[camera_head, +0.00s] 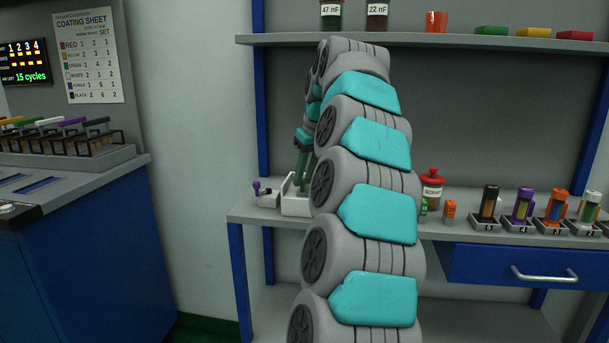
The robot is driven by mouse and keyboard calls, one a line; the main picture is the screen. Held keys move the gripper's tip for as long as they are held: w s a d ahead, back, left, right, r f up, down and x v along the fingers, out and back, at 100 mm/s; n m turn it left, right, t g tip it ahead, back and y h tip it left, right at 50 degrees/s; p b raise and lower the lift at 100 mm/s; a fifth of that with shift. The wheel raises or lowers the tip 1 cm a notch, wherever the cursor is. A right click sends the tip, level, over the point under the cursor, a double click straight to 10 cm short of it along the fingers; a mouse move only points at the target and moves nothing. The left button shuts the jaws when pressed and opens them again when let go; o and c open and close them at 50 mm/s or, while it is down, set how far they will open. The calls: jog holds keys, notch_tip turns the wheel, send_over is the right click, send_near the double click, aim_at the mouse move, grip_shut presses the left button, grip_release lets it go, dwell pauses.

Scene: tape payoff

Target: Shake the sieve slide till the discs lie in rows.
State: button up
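My arm rises through the middle of the view and hides much of the bench behind it. My gripper (303,182) shows as narrow dark green parts at the left of the arm, pointing down at a white open tray (293,207) on the bench. Its fingertips are partly hidden by the arm, so I cannot tell whether it is open or shut. The white tray may be the sieve slide's housing, but the arm covers its right side. I cannot make out the slide or any discs.
A small grey holder with a purple knob (256,188) stands left of the tray. On the bench (245,215) to the right are a red-lidded jar (431,188), an orange piece (449,210) and several capped cylinders in stands. A shelf (450,39) runs above. A blue cabinet (90,250) stands left.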

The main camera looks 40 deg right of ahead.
grip_shut()
dwell(0.9)
